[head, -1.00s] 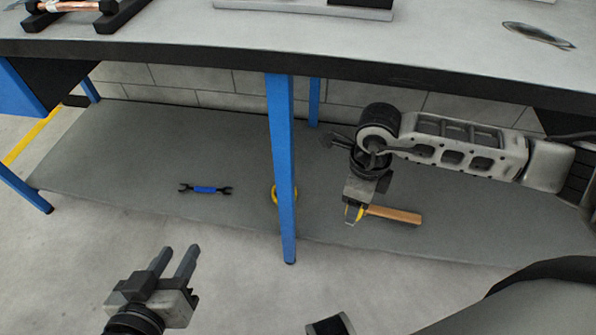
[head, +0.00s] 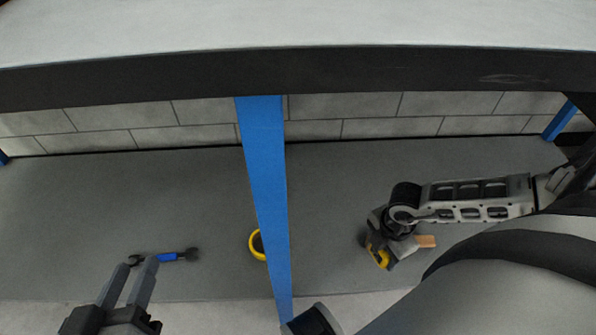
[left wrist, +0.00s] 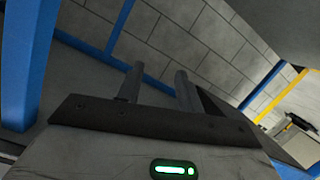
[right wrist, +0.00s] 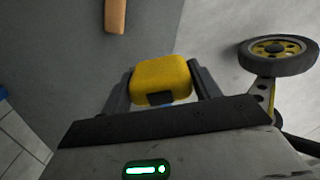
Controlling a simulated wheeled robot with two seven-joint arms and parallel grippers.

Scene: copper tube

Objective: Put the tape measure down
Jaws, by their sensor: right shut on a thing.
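The yellow tape measure (right wrist: 161,82) sits between the fingers of my right gripper (right wrist: 160,90), which is shut on it. In the head view the tape measure (head: 379,257) shows as a yellow patch at the tip of my right gripper (head: 385,252), low over the grey lower shelf (head: 190,210). Whether it touches the shelf I cannot tell. My left gripper (head: 140,268) is open and empty at the lower left, its fingers apart; they also show apart in the left wrist view (left wrist: 158,82).
A blue table leg (head: 262,170) stands between my two arms. A yellow ring-shaped thing (head: 256,245) is partly behind it. A blue-handled wrench (head: 168,257) lies on the shelf near my left gripper. A wooden handle (head: 426,241) lies beside my right gripper. The tabletop (head: 300,25) hangs over the shelf.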

